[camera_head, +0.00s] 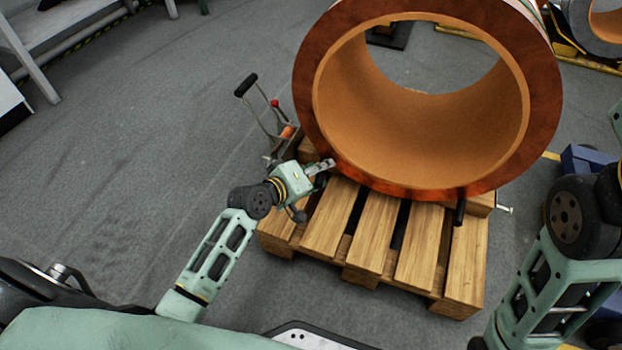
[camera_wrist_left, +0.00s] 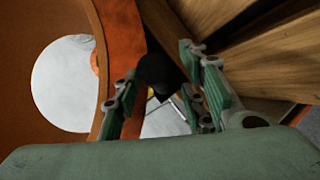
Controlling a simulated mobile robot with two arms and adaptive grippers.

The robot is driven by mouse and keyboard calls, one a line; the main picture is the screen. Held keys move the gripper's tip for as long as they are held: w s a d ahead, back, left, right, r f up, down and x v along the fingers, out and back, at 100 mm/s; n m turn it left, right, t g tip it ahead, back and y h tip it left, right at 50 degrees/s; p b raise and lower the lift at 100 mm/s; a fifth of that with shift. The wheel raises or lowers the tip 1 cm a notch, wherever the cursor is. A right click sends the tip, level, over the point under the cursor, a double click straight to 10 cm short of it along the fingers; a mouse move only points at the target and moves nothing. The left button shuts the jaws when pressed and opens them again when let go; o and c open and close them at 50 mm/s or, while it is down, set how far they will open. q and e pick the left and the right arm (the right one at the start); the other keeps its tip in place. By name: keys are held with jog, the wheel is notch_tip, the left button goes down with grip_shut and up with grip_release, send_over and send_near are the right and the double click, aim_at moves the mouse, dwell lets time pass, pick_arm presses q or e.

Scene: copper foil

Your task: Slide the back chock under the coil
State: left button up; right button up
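The copper coil (camera_head: 430,140) lies on its side on a wooden pallet (camera_head: 345,220), its open bore facing me. A wooden block (camera_head: 308,149), which looks like a chock, shows at the coil's lower left, partly hidden. Another wooden block (camera_head: 483,204) shows at its lower right, beside a dark handle (camera_head: 460,211). I cannot tell which is the back chock. My left gripper (camera_head: 322,168) is at the coil's lower left edge. In the left wrist view its fingers (camera_wrist_left: 160,82) are apart, with a dark rounded thing (camera_wrist_left: 158,72) ahead between them; contact is unclear. My right gripper is out of view.
A metal tool with a black grip (camera_head: 246,85) and a red knob stands left of the coil, close to my left wrist. A blue box (camera_head: 587,159) is at the right. The grey floor at the left is clear. A bench (camera_head: 65,30) stands at the upper left.

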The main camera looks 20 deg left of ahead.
pick_arm(q)
jog(key=shift+w+d+f, duration=0.1)
jog(key=shift+w, duration=0.2)
jog(key=shift+f, duration=0.1)
jog(key=shift+w, duration=0.1)
jog(key=shift+c, duration=0.3)
grip_shut()
